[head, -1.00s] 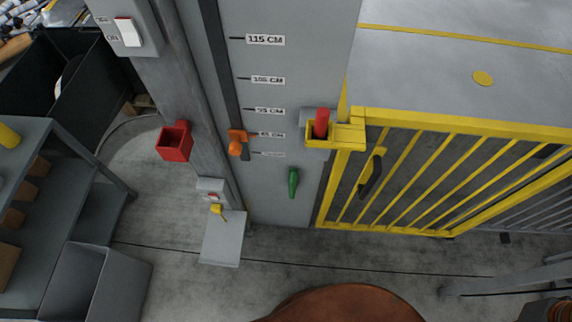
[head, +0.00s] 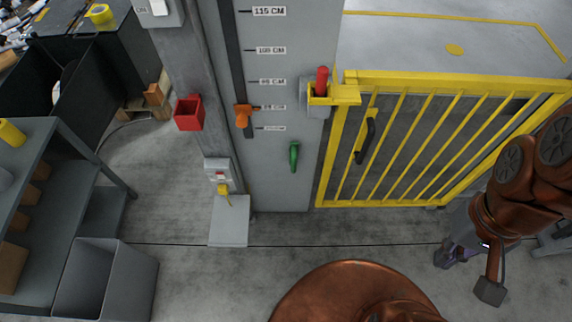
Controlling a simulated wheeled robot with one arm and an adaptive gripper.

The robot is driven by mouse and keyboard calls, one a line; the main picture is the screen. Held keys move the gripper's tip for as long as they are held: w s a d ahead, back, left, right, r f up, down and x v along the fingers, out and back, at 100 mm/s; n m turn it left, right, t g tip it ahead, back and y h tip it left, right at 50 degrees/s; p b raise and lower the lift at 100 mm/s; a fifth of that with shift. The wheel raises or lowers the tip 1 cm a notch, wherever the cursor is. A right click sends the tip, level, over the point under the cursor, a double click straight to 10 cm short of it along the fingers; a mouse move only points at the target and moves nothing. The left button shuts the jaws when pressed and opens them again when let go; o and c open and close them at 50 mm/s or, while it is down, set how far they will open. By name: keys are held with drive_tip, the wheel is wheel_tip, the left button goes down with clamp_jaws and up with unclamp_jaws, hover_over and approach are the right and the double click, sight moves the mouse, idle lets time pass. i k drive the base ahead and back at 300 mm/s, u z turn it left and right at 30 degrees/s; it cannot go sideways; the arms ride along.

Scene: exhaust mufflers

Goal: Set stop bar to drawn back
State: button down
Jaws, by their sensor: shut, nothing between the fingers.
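A red upright piece (head: 321,80) sits in a grey and yellow bracket (head: 345,95) where the yellow barred gate (head: 430,140) meets the grey post panel (head: 275,180). I cannot tell for certain which part is the stop bar. An orange knob (head: 242,116) sits on a dark vertical slot beside the centimetre labels. A green handle (head: 294,157) hangs lower on the panel. The gate has a black handle (head: 366,140). My gripper (head: 447,256) is shut and empty at the lower right, low in front of the gate and apart from all of these.
A red open box (head: 188,113) is fixed on the column. Below it are a switch box with a yellow tag (head: 223,188) and a grey plate (head: 229,222). A grey shelf (head: 50,210) and a grey bin (head: 105,282) stand at the left. The floor before the panel is clear.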

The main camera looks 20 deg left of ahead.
sight(293, 150)
drive_tip(key=u, duration=0.65)
drive_tip(key=k, duration=1.3)
drive_tip(key=u, duration=0.25)
drive_tip(key=i, duration=0.65)
drive_tip(key=u, duration=1.45)
drive_tip(key=i, duration=0.5)
drive_tip(key=u, duration=0.55)
